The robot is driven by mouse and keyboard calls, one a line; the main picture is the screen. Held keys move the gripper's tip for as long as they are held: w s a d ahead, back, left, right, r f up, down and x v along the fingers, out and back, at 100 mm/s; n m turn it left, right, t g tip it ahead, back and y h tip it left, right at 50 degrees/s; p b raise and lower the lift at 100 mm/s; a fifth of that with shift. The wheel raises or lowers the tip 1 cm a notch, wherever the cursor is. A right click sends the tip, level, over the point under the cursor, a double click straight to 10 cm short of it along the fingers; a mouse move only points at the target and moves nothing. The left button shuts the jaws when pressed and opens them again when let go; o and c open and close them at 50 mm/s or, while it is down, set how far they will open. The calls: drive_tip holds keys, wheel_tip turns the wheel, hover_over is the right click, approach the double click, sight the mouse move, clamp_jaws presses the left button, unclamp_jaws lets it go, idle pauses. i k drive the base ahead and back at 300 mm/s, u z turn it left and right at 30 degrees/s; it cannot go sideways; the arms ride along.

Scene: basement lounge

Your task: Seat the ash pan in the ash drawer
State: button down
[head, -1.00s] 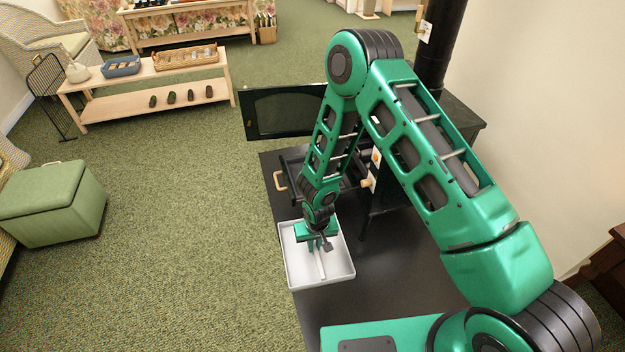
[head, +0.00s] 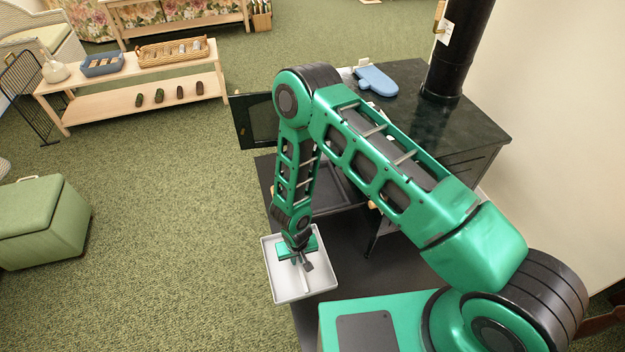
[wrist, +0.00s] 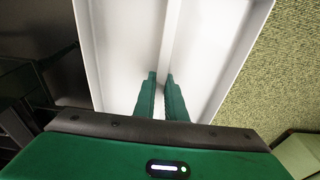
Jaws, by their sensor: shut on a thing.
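The ash pan (head: 318,281) is a pale grey-white rectangular tray with a low rim and a narrow rib along its middle. My gripper (head: 301,260) points down into it and is shut on the rib. In the wrist view the two green fingers (wrist: 161,82) pinch the rib, and the pan floor (wrist: 213,50) spreads on both sides. The ash drawer (head: 345,188) is a dark open frame low at the stove's front, beyond the pan. My arm hides much of it. The pan is apart from the drawer; its height above the dark floor plate is unclear.
The black stove (head: 420,110) has its door (head: 252,122) swung open to the left, and a blue mitt (head: 376,82) on top. A green ottoman (head: 40,222) stands at left. A wooden bench (head: 135,85) stands behind. Green carpet between is clear.

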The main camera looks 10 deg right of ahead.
sight(314, 190)
drive_tip(key=i, duration=1.25)
